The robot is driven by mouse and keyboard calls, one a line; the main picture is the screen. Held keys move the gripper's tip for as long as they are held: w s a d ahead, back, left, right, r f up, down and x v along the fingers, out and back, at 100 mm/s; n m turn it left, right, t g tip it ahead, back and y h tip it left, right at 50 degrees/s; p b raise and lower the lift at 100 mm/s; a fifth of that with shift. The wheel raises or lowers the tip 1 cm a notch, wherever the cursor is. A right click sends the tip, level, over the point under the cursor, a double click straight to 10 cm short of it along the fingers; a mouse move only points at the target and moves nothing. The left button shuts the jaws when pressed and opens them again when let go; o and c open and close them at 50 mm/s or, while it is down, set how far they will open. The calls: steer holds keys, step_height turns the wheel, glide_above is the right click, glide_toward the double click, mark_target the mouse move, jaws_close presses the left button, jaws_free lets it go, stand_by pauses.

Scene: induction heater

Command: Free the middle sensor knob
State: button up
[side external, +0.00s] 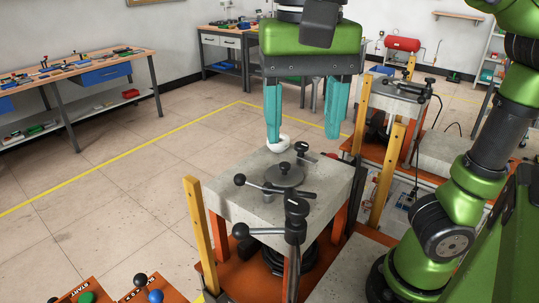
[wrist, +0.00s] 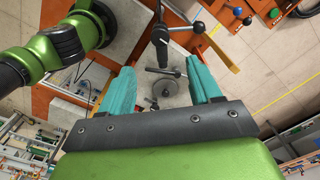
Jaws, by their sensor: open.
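My gripper (side external: 303,138) is open and empty, with two teal fingers pointing down above the far side of the grey block-topped stand (side external: 235,200). In the wrist view my gripper (wrist: 160,68) has its fingers spread on either side of the grey round disc (wrist: 155,87). The disc (side external: 284,178) lies on the block and has a black knob (side external: 284,168) at its middle. Another black knob (side external: 301,148) stands behind it. A black lever (side external: 258,184) with a ball end reaches left. I cannot tell for certain which knob is the middle sensor knob.
A black clamp post (side external: 296,215) rises at the block's front edge. Yellow posts (side external: 195,225) stand at the stand's corners. A white piece (side external: 278,142) is near the left fingertip. Orange panels with a green button (side external: 86,297) are at lower left. Open floor lies left.

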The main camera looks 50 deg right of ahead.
mark_target(298, 205)
step_height(298, 205, down, 12)
stand_by(0.4)
steer(key=c, duration=1)
steer(key=shift+c, duration=0.2)
